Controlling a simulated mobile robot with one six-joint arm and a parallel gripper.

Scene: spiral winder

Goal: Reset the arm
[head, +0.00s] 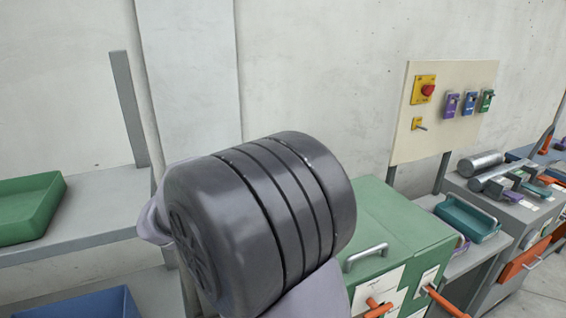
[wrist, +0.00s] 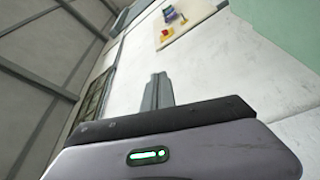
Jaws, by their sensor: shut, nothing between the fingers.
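My arm fills the middle of the head view, with a large dark ribbed joint (head: 265,215) and pale lilac link parts, in front of the benches. My gripper is not seen in the head view. In the wrist view my gripper (wrist: 158,82) shows as narrow grey fingers together above a dark bar, with nothing between them. The lilac wrist housing below bears a lit green indicator. Behind the fingers is pale wall, and they touch nothing that I can see.
A green cabinet (head: 400,215) with a metal handle stands close behind my arm, orange handles on its front. A switch panel (head: 455,78) is on the right. A green tray (head: 30,208) lies on a grey shelf at left. A blue bin (head: 80,303) is below.

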